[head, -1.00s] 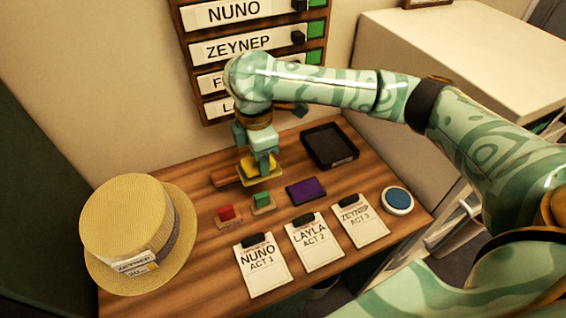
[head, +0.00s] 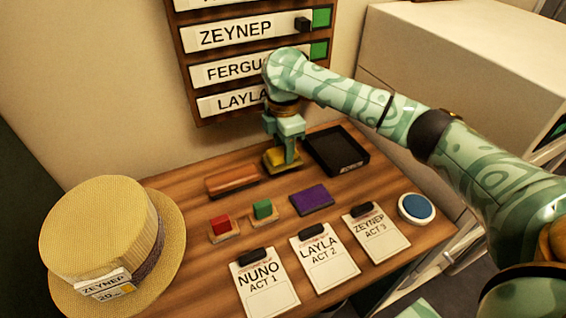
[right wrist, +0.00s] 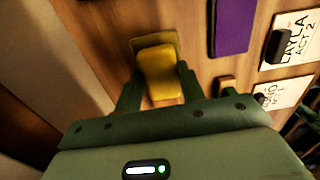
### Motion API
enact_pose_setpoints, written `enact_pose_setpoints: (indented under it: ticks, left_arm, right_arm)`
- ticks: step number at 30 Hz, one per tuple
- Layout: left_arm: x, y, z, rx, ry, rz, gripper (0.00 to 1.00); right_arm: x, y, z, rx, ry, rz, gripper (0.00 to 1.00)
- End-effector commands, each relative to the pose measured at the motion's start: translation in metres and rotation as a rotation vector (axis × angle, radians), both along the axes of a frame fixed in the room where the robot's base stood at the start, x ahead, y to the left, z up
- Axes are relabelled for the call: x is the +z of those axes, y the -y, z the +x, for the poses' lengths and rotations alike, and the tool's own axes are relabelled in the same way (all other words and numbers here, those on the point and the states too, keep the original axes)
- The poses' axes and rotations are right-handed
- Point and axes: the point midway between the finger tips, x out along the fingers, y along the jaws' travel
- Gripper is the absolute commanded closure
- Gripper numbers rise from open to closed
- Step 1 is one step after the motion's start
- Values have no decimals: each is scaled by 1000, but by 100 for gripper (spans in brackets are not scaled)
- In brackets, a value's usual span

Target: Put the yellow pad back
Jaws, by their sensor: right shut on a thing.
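The yellow pad (head: 275,162) is in my right gripper (head: 284,158), low over the back of the table, left of the black tray. In the right wrist view the yellow pad (right wrist: 158,72) sits between the two fingers of the gripper (right wrist: 160,85), which is shut on it. A flat yellowish plate shows at its far side. I cannot tell whether the pad touches the table. My left gripper is out of view.
A black tray (head: 352,163) is just right of the gripper. A brown block (head: 231,179) lies to the left. A purple pad (head: 311,198), red (head: 220,223) and green (head: 262,208) blocks, clipboards (head: 264,284), a blue round pad (head: 416,207) and a straw hat (head: 100,235) are nearer.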

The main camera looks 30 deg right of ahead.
Motion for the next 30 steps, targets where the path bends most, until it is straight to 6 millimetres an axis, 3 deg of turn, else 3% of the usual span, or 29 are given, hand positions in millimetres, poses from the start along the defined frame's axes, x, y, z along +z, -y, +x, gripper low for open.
enact_pose_setpoints:
  ticks: [7, 12, 17, 18, 20, 30]
  left_arm:
    - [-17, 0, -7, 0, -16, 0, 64]
    - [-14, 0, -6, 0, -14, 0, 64]
    - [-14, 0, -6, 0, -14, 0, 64]
    - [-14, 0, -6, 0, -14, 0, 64]
    - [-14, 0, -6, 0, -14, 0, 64]
    - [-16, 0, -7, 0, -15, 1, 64]
  right_arm:
    - [-21, 11, 10, -2, -1, 1, 79]
    - [-40, 10, 9, 1, 2, 0, 81]
    - [-41, 10, 9, 2, 3, 0, 82]
    - [-41, 10, 8, 2, 2, 0, 55]
    - [-41, 10, 8, 2, 2, 0, 39]
    - [-43, 10, 9, 2, 3, 0, 39]
